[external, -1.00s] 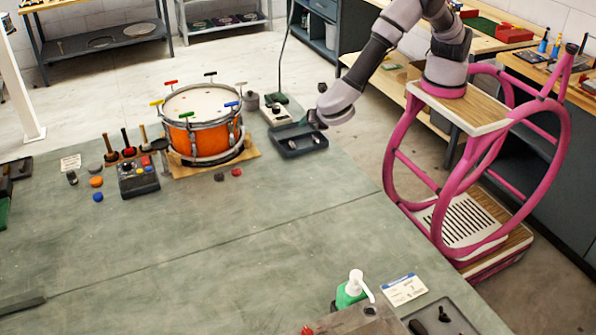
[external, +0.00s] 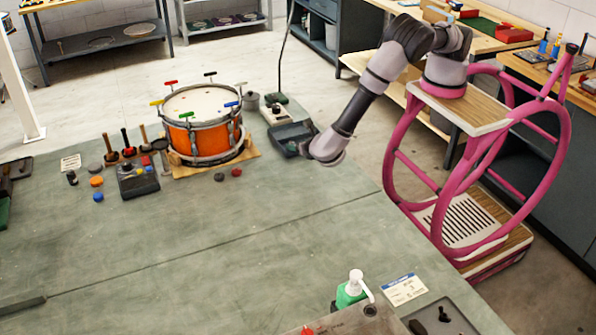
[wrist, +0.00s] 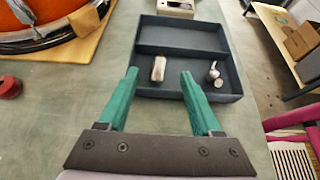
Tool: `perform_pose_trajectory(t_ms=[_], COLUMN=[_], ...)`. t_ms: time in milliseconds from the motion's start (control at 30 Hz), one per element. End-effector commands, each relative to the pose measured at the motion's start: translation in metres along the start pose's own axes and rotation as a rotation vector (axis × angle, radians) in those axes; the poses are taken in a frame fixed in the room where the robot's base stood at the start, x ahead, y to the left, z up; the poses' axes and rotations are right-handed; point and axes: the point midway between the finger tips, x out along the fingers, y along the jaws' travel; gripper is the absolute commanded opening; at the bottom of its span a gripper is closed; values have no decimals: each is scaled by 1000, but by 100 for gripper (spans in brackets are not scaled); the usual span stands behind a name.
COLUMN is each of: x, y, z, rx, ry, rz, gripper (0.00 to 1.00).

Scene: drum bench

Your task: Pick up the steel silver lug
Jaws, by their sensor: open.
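The dark tray (wrist: 180,93) has two compartments; it also shows in the external view (external: 281,131). In its near compartment lie two small metal pieces. The left one is a pale silver block-like piece (wrist: 158,68); the right one is a shiny silver piece with a rounded end (wrist: 214,74). I cannot tell for certain which is the steel silver lug. My gripper (wrist: 159,75) is open, with green fingers at the tray's near side. The left piece appears between the fingertips; the right piece is outside the right finger. In the external view my wrist hides the fingers.
The orange drum (external: 212,130) stands on a wooden board (external: 248,154), left of the tray. A pale device (wrist: 176,7) sits behind the tray. A red knob (wrist: 9,87) lies at left. The bench (external: 250,215) in front is mostly clear.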

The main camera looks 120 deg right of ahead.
Motion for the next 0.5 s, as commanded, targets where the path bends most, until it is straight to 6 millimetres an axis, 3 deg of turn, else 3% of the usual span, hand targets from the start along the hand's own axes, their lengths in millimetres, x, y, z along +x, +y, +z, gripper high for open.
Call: perform_pose_trajectory(t_ms=[200,467,500], x=[34,40,40], y=[1,1,1], z=[-1,-1,-1], rx=[1,1,1], ry=[-1,0,0], rz=[-4,0,0], gripper=[66,66,55])
